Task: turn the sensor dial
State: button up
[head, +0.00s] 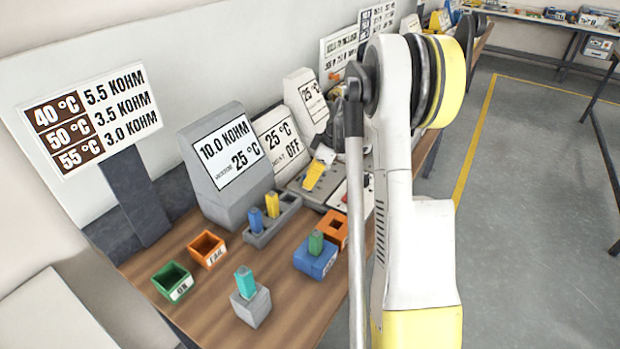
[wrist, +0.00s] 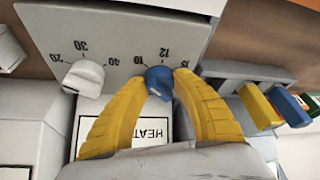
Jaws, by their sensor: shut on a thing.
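In the wrist view a blue dial (wrist: 159,82) sits on a grey panel (wrist: 130,32), among the marks 10, 12 and 15. My gripper (wrist: 160,78) has its yellow fingers on both sides of this dial, shut on it. A white dial (wrist: 84,77) with marks 20, 30 and 40 is on the same panel to the left, apart from the fingers. A grey display (head: 228,152) there reads 10.0 KOHM and 25 °C. A second display (head: 280,143) reads 25 °C and OFF.
A sign (head: 90,120) lists temperatures and KOHM values. On the wooden table (head: 205,315) stand a green bin (head: 172,281), an orange bin (head: 207,250), a grey block with a teal peg (head: 250,307), a blue block (head: 315,262) and a peg rack (head: 272,226). Floor at right is clear.

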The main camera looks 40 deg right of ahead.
jog(key=shift+n, duration=0.4)
jog(key=o, duration=1.2)
jog(key=v, duration=1.2)
jog(key=shift+w, duration=0.2)
